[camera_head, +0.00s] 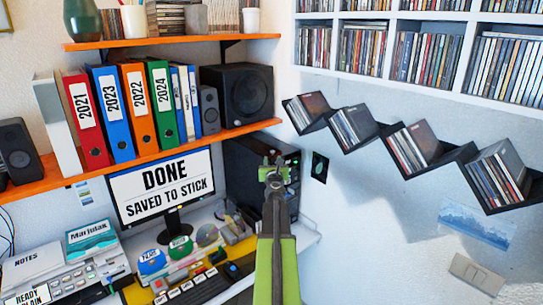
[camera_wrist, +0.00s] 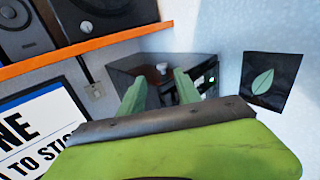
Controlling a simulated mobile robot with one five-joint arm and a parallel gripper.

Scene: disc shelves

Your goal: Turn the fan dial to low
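A black computer-like case (camera_head: 243,168) stands at the right end of the desk, under the orange shelf. In the wrist view, its dark panel (camera_wrist: 186,65) carries a small grey knob (camera_wrist: 163,68), which looks like the fan dial. Its setting and any markings are too small to read. My gripper (camera_head: 274,163) is in front of the case in the head view and hides part of it. In the wrist view my gripper (camera_wrist: 160,85) has its two green fingers apart, with the knob showing between and beyond them. Nothing is held. Contact with the knob cannot be told.
The orange shelf (camera_wrist: 88,50) lies above and left of my gripper. A monitor (camera_head: 165,187) reading "DONE SAVED TO STICK" stands left of the case. A dark leaf card (camera_wrist: 271,82) is on the wall to the right. Zigzag disc shelves (camera_head: 455,160) jut out further right.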

